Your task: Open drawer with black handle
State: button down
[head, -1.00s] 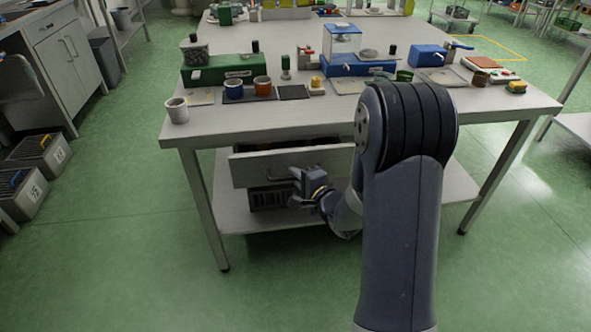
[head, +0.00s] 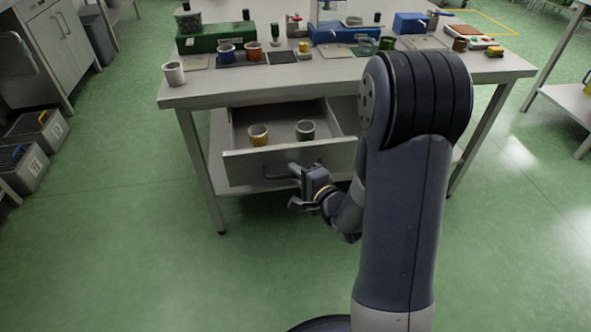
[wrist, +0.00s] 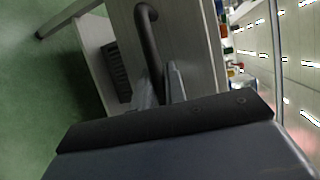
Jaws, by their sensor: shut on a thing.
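The drawer (head: 240,167) under the worktable is pulled well out, and its inside shows. Its black handle (head: 272,174) is a bar on the front panel; it also shows in the wrist view (wrist: 149,40). My gripper (head: 295,185) is at the right part of the handle, shut on it. In the wrist view my gripper's fingers (wrist: 161,88) reach the lower end of the bar.
The worktable (head: 200,95) carries a white cup (head: 174,73), a green box (head: 215,37), a blue scale (head: 345,51) and several small items. Crates (head: 38,145) stand on the floor at left. The green floor in front of the drawer is clear.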

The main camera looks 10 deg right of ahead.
jog(key=c, duration=1.7)
grip_release()
jog(key=shift+c, duration=0.2)
jog(key=p+v, duration=0.1)
jog(key=v, duration=0.9)
jog(key=shift+s, duration=0.4)
jog(key=shift+d, duration=0.15)
jog(key=b+x, duration=0.1)
jog(key=x, duration=1)
jog(key=shift+w+r, duration=0.1)
jog(key=shift+w, duration=0.05)
